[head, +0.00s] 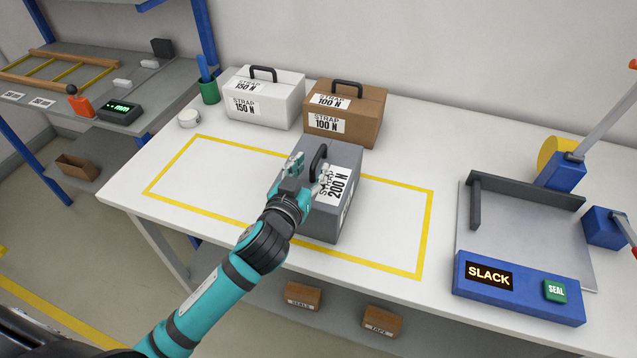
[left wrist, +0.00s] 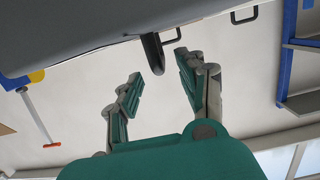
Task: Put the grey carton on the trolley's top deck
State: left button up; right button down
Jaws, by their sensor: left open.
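The grey carton (head: 338,216), labelled STRAP 200 N, stands on the white table inside a yellow outline. It has a black handle (head: 317,160) on top. My left gripper (head: 308,173) is open at the carton's handle, with a finger on either side of it. In the left wrist view, the carton (left wrist: 70,35) fills the upper left, and the handle (left wrist: 152,55) points between the open fingertips (left wrist: 158,76). I cannot tell whether the fingers touch the handle. No trolley shows in either view. My right gripper is out of view.
A white carton (head: 262,104) and a brown carton (head: 347,117) stand behind the grey one. A blue-fronted device reading SLACK (head: 518,289) is at the right. A green cup (head: 209,92) and white roll (head: 189,118) are at the back left. The outlined area (head: 205,178) left of the carton is clear.

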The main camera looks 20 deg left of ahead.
aim_at(316, 159)
pick_arm(q)
jog(key=w, duration=0.2)
jog(key=w+p, duration=0.1)
jog(key=w, duration=0.1)
jog(key=shift+d+f, duration=0.1)
jog(key=shift+f, duration=0.1)
jog(key=shift+w+f, duration=0.2)
jog(key=shift+w, duration=0.1)
jog(key=shift+s, duration=0.1)
jog(key=shift+c, duration=0.2)
jog(key=shift+c, duration=1.2)
grip_shut()
jog(key=shift+r, duration=0.25)
